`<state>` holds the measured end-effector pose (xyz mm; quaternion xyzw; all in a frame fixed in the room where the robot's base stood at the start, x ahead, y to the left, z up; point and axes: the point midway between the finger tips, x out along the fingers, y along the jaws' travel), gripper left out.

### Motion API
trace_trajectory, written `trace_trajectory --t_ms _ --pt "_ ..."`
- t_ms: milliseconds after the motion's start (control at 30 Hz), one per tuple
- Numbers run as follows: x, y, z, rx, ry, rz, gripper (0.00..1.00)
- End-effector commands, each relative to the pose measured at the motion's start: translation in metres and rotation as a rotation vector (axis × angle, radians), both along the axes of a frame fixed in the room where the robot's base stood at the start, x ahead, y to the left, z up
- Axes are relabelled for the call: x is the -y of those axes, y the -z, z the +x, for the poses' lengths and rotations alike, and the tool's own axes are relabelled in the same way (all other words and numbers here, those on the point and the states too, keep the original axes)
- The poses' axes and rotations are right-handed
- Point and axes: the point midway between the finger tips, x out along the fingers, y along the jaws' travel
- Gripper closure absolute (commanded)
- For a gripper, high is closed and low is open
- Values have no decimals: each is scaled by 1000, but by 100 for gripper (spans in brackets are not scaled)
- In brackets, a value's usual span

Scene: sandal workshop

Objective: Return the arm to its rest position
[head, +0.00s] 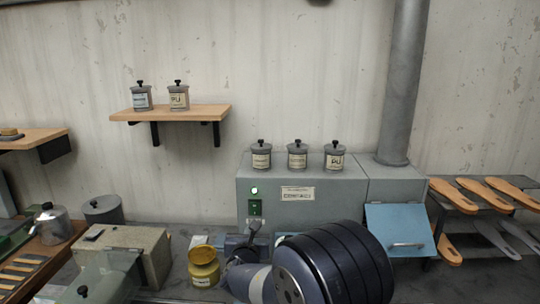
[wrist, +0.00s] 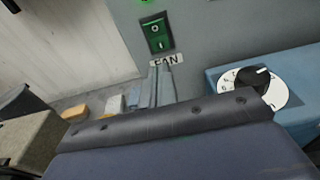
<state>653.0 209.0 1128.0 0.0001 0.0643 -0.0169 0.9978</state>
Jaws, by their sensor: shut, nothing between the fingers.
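My gripper (wrist: 156,84) shows in the wrist view as two narrow grey fingers lying close together, shut and empty. The fingers point toward the grey machine front, just under the green switch (wrist: 157,33) with its FAN label (wrist: 167,60). They overlap the label's lower edge in the picture; whether they touch the machine I cannot tell. In the head view my arm reaches in from the bottom, and its large dark joint hides part of the bench and of the machine's lower front.
The grey cabinet (head: 340,195) carries three lidded jars (head: 297,154). A blue hatch (head: 400,230) is on its right, near sandal soles (head: 485,195) on a rack. A yellow jar (head: 204,266) stands left of my arm. A dial (wrist: 255,85) sits right of the fingers.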

Motion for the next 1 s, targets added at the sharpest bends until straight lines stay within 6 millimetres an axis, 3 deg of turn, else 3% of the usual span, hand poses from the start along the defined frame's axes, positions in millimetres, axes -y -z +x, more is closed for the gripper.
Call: trace_trajectory --t_ms 233,600,767,1000 --pt "-2 -3 -29 3 -2 1 100" --pt "-1 -4 -33 2 0 1 100" --pt "-1 -4 -26 2 1 0 100" --pt "1 -1 4 1 2 0 100"
